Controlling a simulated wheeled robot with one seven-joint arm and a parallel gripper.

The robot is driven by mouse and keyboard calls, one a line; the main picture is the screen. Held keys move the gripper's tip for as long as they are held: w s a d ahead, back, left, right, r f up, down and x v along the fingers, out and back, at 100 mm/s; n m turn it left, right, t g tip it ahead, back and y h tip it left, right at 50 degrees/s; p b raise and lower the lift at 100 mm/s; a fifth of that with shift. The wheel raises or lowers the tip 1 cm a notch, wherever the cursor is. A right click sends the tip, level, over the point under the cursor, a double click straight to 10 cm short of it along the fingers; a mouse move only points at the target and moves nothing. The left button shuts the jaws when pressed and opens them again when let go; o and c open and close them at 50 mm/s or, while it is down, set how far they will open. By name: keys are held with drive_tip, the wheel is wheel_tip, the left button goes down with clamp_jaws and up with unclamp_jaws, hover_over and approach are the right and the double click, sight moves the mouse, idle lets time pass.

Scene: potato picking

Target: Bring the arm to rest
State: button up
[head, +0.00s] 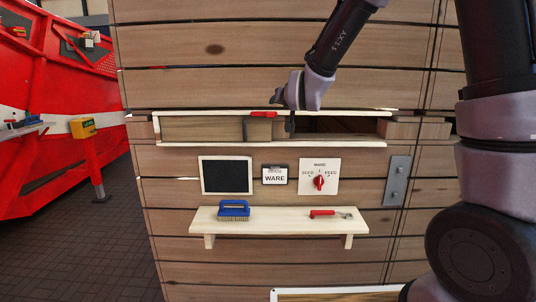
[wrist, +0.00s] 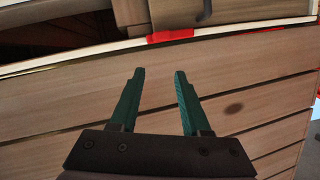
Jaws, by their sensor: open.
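My gripper (wrist: 159,72) shows in the wrist view with its two green fingers apart and nothing between them. Bare wooden planks (wrist: 60,105) lie behind the fingers. In the head view my arm reaches down from the upper right, and its wrist is in front of the slot's upper edge. The fingers cannot be made out clearly there.
A long slot (head: 345,125) crosses the plank wall, with a red marker (head: 263,114) on its upper edge. Below are a black panel (head: 226,176), a WARE sign (head: 275,177), a red dial (head: 319,182) and a shelf (head: 280,216) holding a blue brush (head: 233,209) and red-handled tool (head: 322,213).

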drive_tip(key=s+d+r+m+g, duration=0.1)
drive_tip(key=s+d+r+g, duration=0.2)
drive_tip(key=s+d, duration=0.6)
drive_tip(key=s+d+r+m+g, duration=0.15)
drive_tip(key=s+d+r, duration=0.25)
drive_tip(key=s+d, duration=0.45)
drive_tip(key=s+d+f+g, duration=0.1)
drive_tip(key=s+d, duration=0.1)
drive_tip(key=s, duration=0.4)
drive_tip(key=s+d+f+m+g+h, duration=0.1)
drive_tip(key=s+d+g, duration=0.1)
drive_tip(key=s, duration=0.4)
drive_tip(key=shift+s, duration=0.3)
drive_tip(key=shift+d, duration=0.1)
